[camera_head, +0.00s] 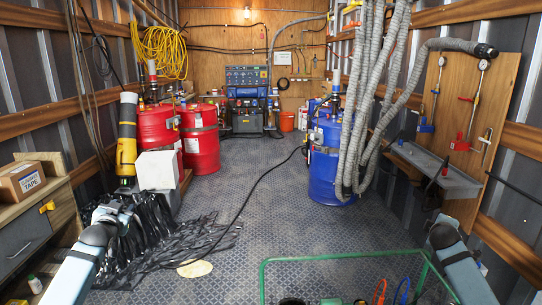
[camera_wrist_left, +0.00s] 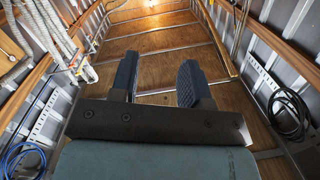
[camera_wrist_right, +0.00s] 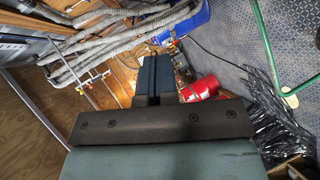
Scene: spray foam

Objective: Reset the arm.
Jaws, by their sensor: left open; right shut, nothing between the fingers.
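My left arm comes in at the lower left of the head view, and its dark end (camera_head: 122,212) shows in front of a heap of black sheeting. In the left wrist view my left gripper (camera_wrist_left: 158,72) is open, its two dark ribbed fingers apart with nothing between them. Wood boards and metal ribs lie behind them. My right arm comes in at the lower right of the head view; its fingers are hard to make out there. In the right wrist view my right gripper (camera_wrist_right: 160,62) is shut and empty, its fingers together.
Black sheeting (camera_head: 165,240) covers the floor at left, near a cabinet with a cardboard box (camera_head: 22,181). Red drums (camera_head: 201,145) stand behind it. A blue drum (camera_head: 330,172) and grey hoses stand right of center. A green frame (camera_head: 335,257) is in front. The middle floor is mostly clear.

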